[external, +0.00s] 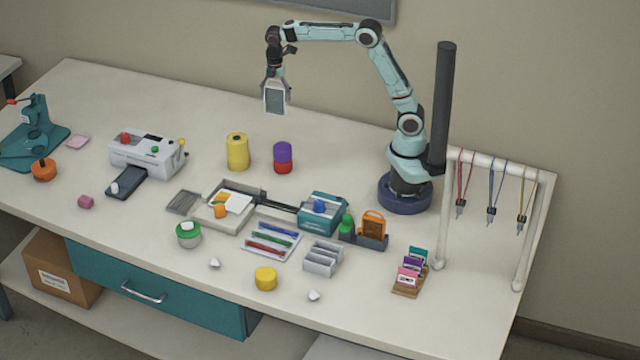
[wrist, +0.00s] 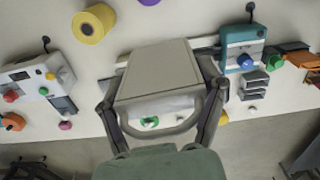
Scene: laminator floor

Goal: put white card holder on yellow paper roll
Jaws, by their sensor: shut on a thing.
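The white card holder (external: 274,99) is held in my gripper (external: 276,84), high above the table. It has a pale frame with a dark grey panel in the external view. In the wrist view the card holder (wrist: 160,75) sits between the two fingers of my gripper (wrist: 160,105), which are shut on its sides. The yellow paper roll (external: 237,152) stands upright on the table, below and to the left of the card holder in the external view. In the wrist view the roll (wrist: 93,23) shows at the upper left, with its dark core opening visible, apart from the card holder.
A purple and red roll stack (external: 283,158) stands right of the yellow roll. A white laminator (external: 147,152) stands to its left. A paper tray (external: 228,213) and teal device (external: 323,212) lie in front. The table behind the yellow roll is clear.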

